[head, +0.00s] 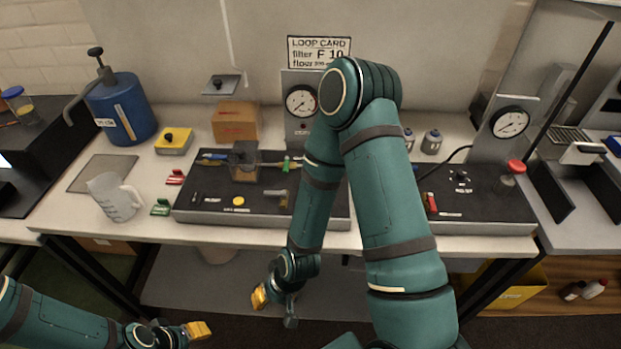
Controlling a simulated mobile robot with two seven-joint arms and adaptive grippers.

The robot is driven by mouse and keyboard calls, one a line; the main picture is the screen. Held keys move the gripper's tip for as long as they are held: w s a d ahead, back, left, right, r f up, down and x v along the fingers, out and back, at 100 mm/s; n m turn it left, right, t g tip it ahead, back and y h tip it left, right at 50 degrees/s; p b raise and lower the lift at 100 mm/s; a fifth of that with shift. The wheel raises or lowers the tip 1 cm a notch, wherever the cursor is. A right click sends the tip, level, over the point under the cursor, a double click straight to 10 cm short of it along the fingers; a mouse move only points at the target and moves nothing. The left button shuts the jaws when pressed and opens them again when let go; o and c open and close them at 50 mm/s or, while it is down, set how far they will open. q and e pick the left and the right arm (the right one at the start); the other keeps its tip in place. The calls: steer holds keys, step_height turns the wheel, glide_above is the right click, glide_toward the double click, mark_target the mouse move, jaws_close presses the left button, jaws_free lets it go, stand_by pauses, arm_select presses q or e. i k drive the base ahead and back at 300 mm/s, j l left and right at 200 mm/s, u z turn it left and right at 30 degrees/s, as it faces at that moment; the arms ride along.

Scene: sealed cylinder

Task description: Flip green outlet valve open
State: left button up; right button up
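A small green valve handle (287,164) stands on the black panel (215,215), just right of a clear box-shaped housing (244,162). It is too small to tell its exact angle. A blue handle (214,156) sits on the housing's left side. My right arm crosses the panel's right part and hides some of it. My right gripper (262,297) hangs low in front of the table edge, well below the green handle and apart from it. My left gripper (198,330) is at the lower left, away from the table. Neither visibly holds anything; their finger gaps are unclear.
A gauge (301,101) stands behind the panel, under a loop card (318,51). A clear jug (115,197), green clip (160,207), red clip (176,177), yellow box (174,141) and blue jug (120,108) stand left. A second panel (475,205) lies right.

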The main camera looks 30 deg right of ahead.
mark_target(285, 168)
steer(key=z, duration=0.7)
